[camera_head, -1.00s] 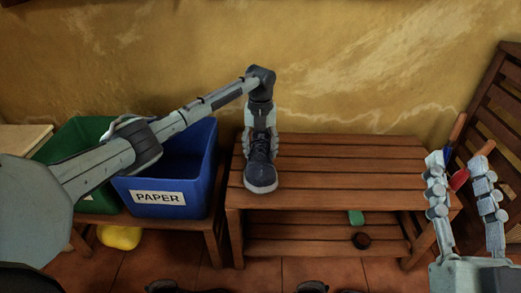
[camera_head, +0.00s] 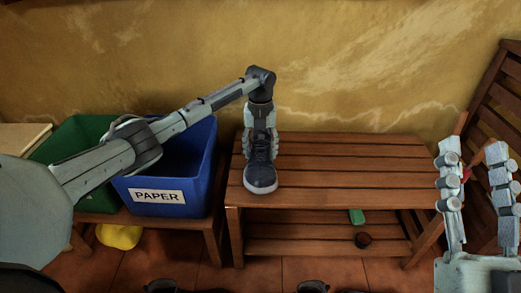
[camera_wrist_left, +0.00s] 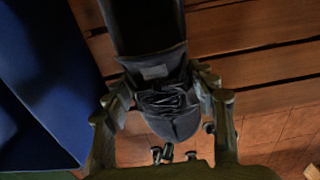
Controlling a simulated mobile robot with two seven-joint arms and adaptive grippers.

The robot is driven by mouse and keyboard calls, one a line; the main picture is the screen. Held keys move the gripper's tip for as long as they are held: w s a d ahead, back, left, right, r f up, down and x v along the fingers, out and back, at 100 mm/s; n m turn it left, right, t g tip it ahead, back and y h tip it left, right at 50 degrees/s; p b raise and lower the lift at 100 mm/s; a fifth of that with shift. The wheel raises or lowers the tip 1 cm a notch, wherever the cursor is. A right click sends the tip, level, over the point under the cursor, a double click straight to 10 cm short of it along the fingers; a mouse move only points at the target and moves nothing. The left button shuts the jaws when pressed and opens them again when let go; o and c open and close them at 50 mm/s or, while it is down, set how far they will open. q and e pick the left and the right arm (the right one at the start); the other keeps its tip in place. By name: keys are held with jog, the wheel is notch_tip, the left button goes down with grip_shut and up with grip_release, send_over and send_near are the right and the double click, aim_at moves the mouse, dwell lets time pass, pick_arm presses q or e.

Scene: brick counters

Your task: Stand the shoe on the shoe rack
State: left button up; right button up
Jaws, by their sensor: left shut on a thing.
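A dark blue-grey shoe (camera_head: 261,176) with a pale sole edge is upright at the left end of the wooden slatted shoe rack (camera_head: 345,178), toe toward me. It looks to be on or just above the top slats; contact cannot be told. My left gripper (camera_head: 260,145) points down from above and is shut on the shoe; in the left wrist view its fingers lie on both sides of the shoe (camera_wrist_left: 168,100). My right gripper (camera_head: 475,160) is open and empty at the right edge, past the rack's right end.
A blue bin labelled PAPER (camera_head: 156,197) and a green bin (camera_head: 75,140) stand left of the rack. A wooden slatted chair (camera_head: 500,120) is at right. The rack top's middle and right are clear.

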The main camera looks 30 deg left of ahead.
pick_arm(q)
jog(key=shift+f, duration=0.35)
jog(key=o, duration=1.4)
